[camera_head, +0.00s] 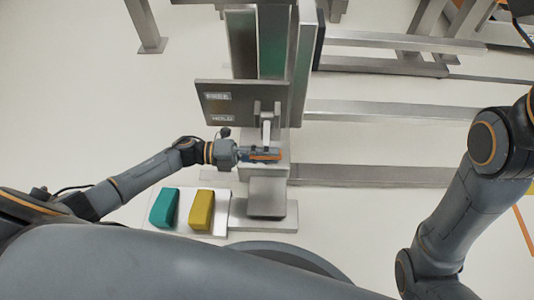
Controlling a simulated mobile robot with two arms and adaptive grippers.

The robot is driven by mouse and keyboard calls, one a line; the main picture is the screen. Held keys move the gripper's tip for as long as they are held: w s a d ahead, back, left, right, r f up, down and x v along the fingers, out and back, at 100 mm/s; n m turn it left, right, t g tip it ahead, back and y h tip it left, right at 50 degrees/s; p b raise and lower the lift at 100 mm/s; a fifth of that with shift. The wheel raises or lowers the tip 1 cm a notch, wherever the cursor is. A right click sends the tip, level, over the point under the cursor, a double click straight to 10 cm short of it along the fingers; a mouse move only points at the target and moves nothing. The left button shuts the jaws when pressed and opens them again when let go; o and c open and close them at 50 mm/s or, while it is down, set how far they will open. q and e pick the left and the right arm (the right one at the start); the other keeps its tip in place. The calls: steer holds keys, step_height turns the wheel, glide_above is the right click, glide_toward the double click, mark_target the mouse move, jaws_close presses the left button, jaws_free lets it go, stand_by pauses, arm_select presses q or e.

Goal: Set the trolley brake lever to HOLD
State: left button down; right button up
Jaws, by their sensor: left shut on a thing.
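The trolley's grey brake panel (250,88) stands in the middle of the head view. It has two small labels, the upper seeming to read FREE and the lower HOLD (222,118). The pale brake lever (266,132) hangs from a bracket at the panel's right side, its lower end below the HOLD label's height. My left gripper (264,154) reaches in from the left and is shut on the lever's lower end, which its fingers hide. My right arm is at the right edge, but its gripper is out of view.
A teal block (164,208) and a yellow block (201,210) lie on a pale plate (183,234) below my left forearm. A metal post (273,45) rises behind the panel. Metal rails (375,112) run to the right. The floor at left is clear.

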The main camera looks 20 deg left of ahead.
arm_select(q)
steer(key=shift+w+a+f, duration=0.1)
steer(key=shift+f, duration=0.05)
steer(key=c, duration=1.1)
jaws_free()
steer(key=v, duration=1.2)
